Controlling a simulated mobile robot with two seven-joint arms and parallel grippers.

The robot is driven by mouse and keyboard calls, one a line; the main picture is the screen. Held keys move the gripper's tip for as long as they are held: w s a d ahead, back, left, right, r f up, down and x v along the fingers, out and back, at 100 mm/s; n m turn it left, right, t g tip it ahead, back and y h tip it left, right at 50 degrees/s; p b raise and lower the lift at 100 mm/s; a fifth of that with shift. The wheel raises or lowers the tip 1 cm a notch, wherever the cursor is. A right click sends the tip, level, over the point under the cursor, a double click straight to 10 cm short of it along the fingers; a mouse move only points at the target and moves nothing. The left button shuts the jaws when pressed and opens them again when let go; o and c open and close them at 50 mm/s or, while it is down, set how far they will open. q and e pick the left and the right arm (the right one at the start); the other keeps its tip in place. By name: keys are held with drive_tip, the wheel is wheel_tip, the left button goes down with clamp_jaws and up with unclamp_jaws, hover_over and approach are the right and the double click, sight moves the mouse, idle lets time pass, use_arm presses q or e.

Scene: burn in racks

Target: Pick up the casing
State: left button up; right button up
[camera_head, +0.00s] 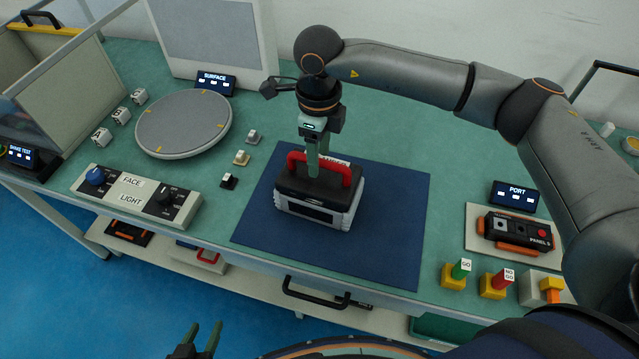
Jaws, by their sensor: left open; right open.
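The casing (325,211), a grey box with a dark top and a red handle (346,172), sits upright on the dark blue mat (393,240). My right gripper (315,170) comes down over the casing from above. Its green fingers point down at the red handle, and it is open. One finger hides part of the handle; I cannot tell whether the fingers touch it. My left gripper (208,334) is open and empty at the bottom edge, in front of the workbench and well away from the casing.
A round grey turntable (184,122) and a FACE/LIGHT switch box (137,196) stand left on the green bench. Small blocks lie between turntable and mat. A port panel (515,231) and the GO (455,274) and NO GO (495,284) blocks stand right. The mat around the casing is clear.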

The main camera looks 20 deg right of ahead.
drive_tip(key=shift+f, duration=1.05)
clamp_jaws()
drive_tip(key=shift+r, duration=0.1)
idle(0.5)
